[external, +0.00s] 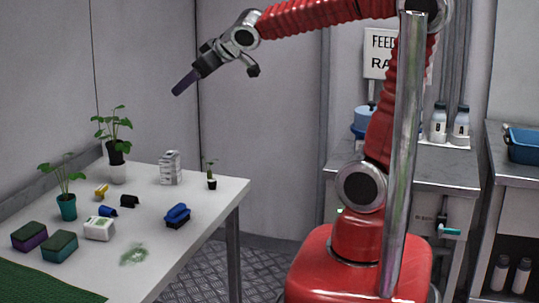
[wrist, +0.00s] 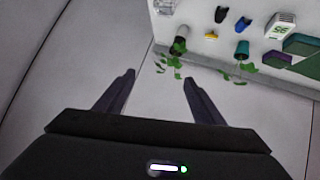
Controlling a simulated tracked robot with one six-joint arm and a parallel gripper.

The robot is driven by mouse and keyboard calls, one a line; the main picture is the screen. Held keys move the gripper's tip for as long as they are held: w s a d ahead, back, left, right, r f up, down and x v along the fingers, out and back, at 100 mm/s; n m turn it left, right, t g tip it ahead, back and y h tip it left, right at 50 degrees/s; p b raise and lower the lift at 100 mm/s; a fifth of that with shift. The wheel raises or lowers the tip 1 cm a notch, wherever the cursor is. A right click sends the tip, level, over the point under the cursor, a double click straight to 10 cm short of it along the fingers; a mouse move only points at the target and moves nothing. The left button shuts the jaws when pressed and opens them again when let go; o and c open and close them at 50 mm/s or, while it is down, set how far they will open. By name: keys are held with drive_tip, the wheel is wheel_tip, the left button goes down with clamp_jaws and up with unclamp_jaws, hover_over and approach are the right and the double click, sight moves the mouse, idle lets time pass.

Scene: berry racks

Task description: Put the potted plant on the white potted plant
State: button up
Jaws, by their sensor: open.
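My gripper (external: 180,88) is open and empty, high above the table near the back wall. Its two spread fingers (wrist: 159,77) also show in the wrist view, with nothing between them. At the table's back left stands a leafy plant (external: 116,150), its dark pot over a white lower part; I cannot tell whether these are two stacked pots. It shows in the wrist view (wrist: 180,46) beyond the fingers. A leafy plant in a teal pot (external: 67,207) stands nearer the left edge and shows in the wrist view (wrist: 242,49). A small plant in a black-and-white pot (external: 211,182) stands at the right.
The white table (external: 180,237) also holds a printed white box (external: 170,168), a blue-and-black block (external: 177,215), a small white box (external: 99,228), two sponges (external: 60,246), small clips and a green mat (external: 45,283). The wall (external: 250,150) is close behind. Air around the gripper is free.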

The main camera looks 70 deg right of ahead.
drive_tip(key=s+a+f+g+y, duration=0.1)
drive_tip(key=s+a+f, duration=0.3)
drive_tip(key=s, duration=0.6)
drive_tip(key=s+a+f+g+y, duration=0.2)
drive_tip(key=s+a+f, duration=0.3)
drive_tip(key=s, duration=0.5)
drive_tip(key=shift+s+a+n+g+y, duration=0.35)
drive_tip(key=shift+a+g, duration=0.45)
drive_tip(key=shift+a, duration=0.35)
